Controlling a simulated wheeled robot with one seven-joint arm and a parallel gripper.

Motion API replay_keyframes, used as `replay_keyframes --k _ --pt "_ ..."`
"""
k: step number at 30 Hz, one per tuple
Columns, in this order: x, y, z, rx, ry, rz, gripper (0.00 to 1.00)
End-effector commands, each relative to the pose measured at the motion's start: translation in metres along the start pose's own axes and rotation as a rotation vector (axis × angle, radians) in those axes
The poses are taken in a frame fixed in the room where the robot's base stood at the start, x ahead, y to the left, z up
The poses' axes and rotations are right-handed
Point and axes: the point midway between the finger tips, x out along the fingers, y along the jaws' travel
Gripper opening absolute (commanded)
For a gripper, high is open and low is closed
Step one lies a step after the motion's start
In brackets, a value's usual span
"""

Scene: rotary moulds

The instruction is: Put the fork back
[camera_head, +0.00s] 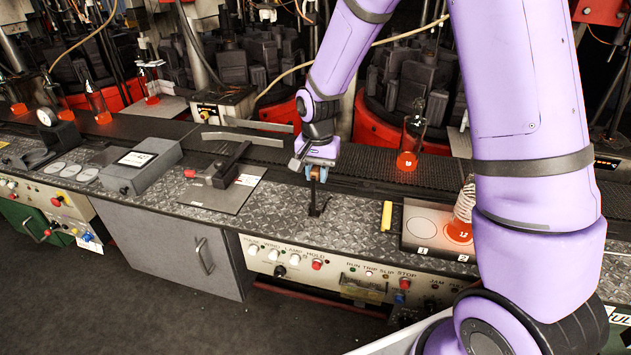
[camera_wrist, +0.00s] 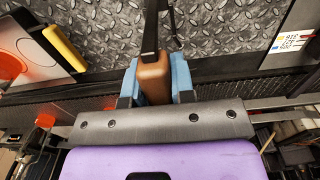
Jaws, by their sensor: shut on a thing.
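My gripper (camera_head: 318,172) is above the metal-plated bench front, in the middle of the head view. It is shut on the fork, whose brown handle (camera_wrist: 153,78) sits between the blue fingertips (camera_wrist: 155,85) in the wrist view. The fork's thin black shaft (camera_head: 314,193) points down from the gripper toward the diamond-plate bench top (camera_head: 280,212). Dark prongs or their shadow show at its lower end. I cannot tell whether the tip touches the bench.
A grey plate (camera_head: 210,197) bearing a dark tool (camera_head: 232,165) lies left of the gripper. A yellow bar (camera_head: 386,215) and a tray with numbered circles (camera_head: 410,244) lie to the right. A glowing bottle (camera_head: 407,160) stands on the dark conveyor (camera_head: 360,163) behind. Bare bench lies around the fork.

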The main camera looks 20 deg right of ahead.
Motion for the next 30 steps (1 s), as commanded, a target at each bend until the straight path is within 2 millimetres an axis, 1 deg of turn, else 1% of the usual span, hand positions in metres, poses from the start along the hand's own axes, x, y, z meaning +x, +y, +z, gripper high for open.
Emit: replay_keyframes --k 3,8,15,27,28,29,30 --pt "0.001 -0.007 -0.009 0.000 -0.001 0.000 0.00" --pt "0.007 -0.008 -0.011 0.000 -0.002 0.001 0.00" --pt "0.035 -0.008 -0.011 0.001 -0.002 0.002 0.00" --pt "0.040 -0.008 -0.011 0.000 0.000 0.000 0.00" --pt "0.039 -0.008 -0.011 0.000 0.000 0.000 0.30" --pt "0.039 -0.008 -0.011 0.000 0.000 0.000 0.37" --pt "0.039 -0.008 -0.011 0.000 0.000 0.000 0.46"
